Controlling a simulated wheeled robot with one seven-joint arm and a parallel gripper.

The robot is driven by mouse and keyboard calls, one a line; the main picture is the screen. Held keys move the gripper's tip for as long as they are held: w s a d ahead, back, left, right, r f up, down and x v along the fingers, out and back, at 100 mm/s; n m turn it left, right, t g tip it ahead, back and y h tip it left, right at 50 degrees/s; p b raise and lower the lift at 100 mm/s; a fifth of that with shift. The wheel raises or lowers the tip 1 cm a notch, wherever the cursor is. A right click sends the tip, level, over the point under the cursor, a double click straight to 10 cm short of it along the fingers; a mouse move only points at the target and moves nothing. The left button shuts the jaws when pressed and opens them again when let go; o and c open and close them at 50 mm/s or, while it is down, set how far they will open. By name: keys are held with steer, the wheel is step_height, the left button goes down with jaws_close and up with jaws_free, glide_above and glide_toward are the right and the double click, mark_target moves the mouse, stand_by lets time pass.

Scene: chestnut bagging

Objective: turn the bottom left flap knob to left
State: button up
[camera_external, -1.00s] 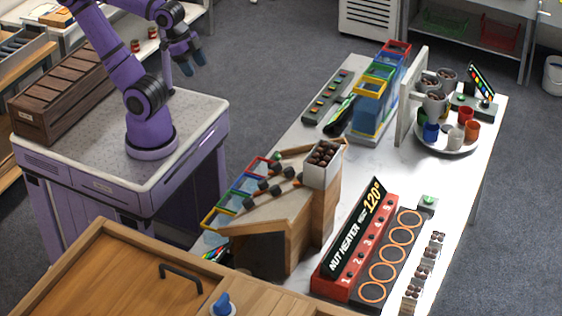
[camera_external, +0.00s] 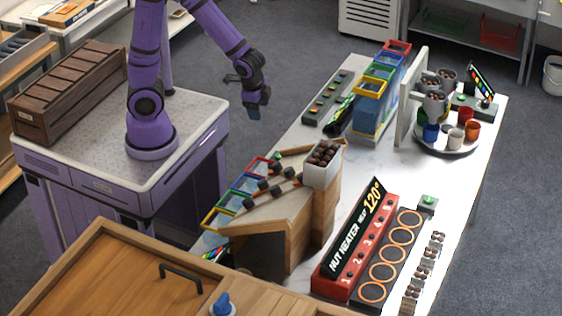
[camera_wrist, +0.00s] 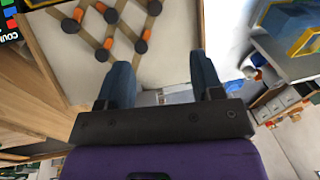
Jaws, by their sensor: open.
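The sloped chestnut board (camera_external: 262,216) stands on the white counter, with several black flap knobs (camera_external: 276,190) on its face. In the wrist view, black knobs (camera_wrist: 103,55) with orange marks sit on tan wooden flaps (camera_wrist: 88,33) at the upper left. I cannot tell for certain which knob is the bottom left one. My gripper (camera_external: 257,108) is in the air, above and behind the board in the external view, touching nothing. In the wrist view my gripper (camera_wrist: 163,78) has two blue-grey fingers spread apart with nothing between them. The knobs lie left of and beyond the fingertips.
A box of chestnuts (camera_external: 322,155) tops a wooden column beside the board. Coloured bins (camera_external: 231,201) line the board's left side. A blue stand with coloured frames (camera_external: 373,108) is at the back. The nut heater (camera_external: 352,247) is in front. Air around the gripper is clear.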

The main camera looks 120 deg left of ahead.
mark_target(276, 164)
steer(key=w+a+f+h, duration=0.1)
steer(key=f, duration=0.6)
steer(key=w+a+f, duration=0.1)
steer(key=w+f, duration=0.1)
steer(key=f, duration=0.6)
steer(key=w+a+f+h, duration=0.1)
steer(key=f, duration=0.7)
steer(key=shift+w+a+n+g+h, duration=0.1)
steer(key=shift+w+n+g+h, duration=0.2)
steer(key=shift+n, duration=0.1)
steer(key=c, duration=0.9)
